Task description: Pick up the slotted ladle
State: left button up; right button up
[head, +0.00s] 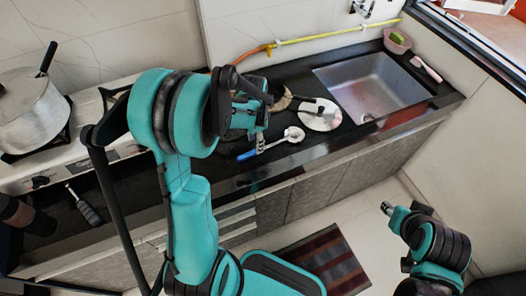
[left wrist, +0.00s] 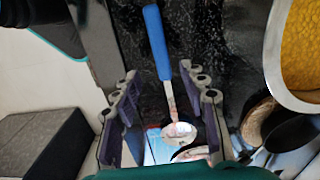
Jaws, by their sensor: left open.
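A ladle with a blue handle (head: 246,156) and a pale round head (head: 293,134) lies on the dark counter; its slots cannot be made out. In the left wrist view its blue handle (left wrist: 157,45) runs from the top toward the middle, and its head lies lower, between the fingers. My left gripper (head: 262,138) is over the ladle in the head view. In the left wrist view the gripper (left wrist: 164,95) is open, one finger on each side of the ladle, touching neither visibly.
A white plate (head: 320,122) lies right of the ladle, before the sink (head: 375,85). A vessel with yellow contents (left wrist: 305,50) stands close right in the left wrist view. A pot (head: 28,110) stands on the stove at left. A pink brush (head: 425,68) lies beyond the sink.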

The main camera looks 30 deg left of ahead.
aim_at(255, 148)
pick_arm(q)
notch_tip(255, 148, down, 5)
jog(key=shift+w+a+b, duration=0.1)
jog(key=shift+w+b, duration=0.05)
jog(key=shift+b, duration=1.05)
jog(key=shift+r, duration=0.1)
grip_shut()
jog(key=shift+r, duration=0.15)
jog(key=shift+r+p, duration=0.3)
jog(key=shift+p, duration=0.05)
jog(key=r+p, duration=0.1)
jog(key=r, duration=0.1)
jog(key=r+p, duration=0.1)
jog(key=r, duration=0.1)
jog(key=shift+d, duration=0.4)
jog(key=w+d+r+p, duration=0.3)
jog(key=d+r, duration=0.3)
jog(key=d, duration=0.4)
jog(key=shift+d, duration=0.2)
jog(key=shift+w, duration=0.1)
